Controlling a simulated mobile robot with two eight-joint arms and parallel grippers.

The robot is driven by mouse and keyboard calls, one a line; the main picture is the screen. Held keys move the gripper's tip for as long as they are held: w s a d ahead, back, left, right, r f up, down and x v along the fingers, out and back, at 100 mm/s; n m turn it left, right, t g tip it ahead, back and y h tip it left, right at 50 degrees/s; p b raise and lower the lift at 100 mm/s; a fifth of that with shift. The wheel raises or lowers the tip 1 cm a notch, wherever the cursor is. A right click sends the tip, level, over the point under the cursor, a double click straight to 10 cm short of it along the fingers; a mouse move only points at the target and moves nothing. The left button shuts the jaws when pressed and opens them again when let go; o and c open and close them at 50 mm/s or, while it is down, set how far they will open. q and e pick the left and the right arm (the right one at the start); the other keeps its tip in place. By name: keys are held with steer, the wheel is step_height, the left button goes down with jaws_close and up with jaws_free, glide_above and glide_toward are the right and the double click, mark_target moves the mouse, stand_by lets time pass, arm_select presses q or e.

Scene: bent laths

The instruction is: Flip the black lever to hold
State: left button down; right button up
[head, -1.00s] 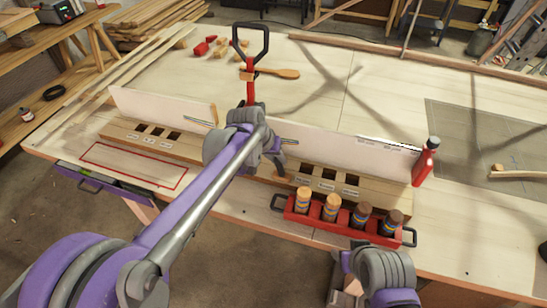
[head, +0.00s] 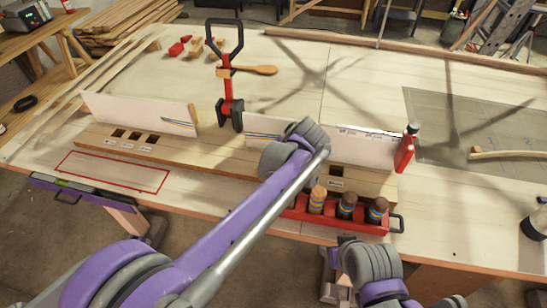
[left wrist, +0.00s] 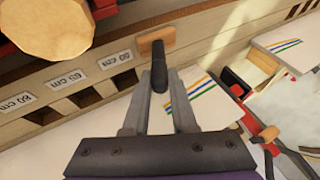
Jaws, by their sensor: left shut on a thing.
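The black lever (left wrist: 158,78) stands out from a small wooden block (left wrist: 157,41) on the wooden rail in the left wrist view. My left gripper (left wrist: 158,98) has its fingers on either side of the lever and is shut on it. In the head view my left arm (head: 300,150) reaches over the rail (head: 210,156); the wrist hides the lever and the fingers there. No hold marking is readable.
A red rack (head: 355,223) with dark and light pegs stands at the front edge, partly behind my left arm. White panels (head: 140,112) line the rail. A red clamp with a black handle (head: 228,85) stands behind them. A red bottle (head: 405,152) is right.

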arm_select(q)
steer(key=shift+f, duration=0.1)
stand_by(0.4)
steer(key=c, duration=0.7)
jaws_free()
steer(key=shift+s, duration=0.1)
steer(key=v, duration=1.1)
steer(key=shift+d+f, duration=0.1)
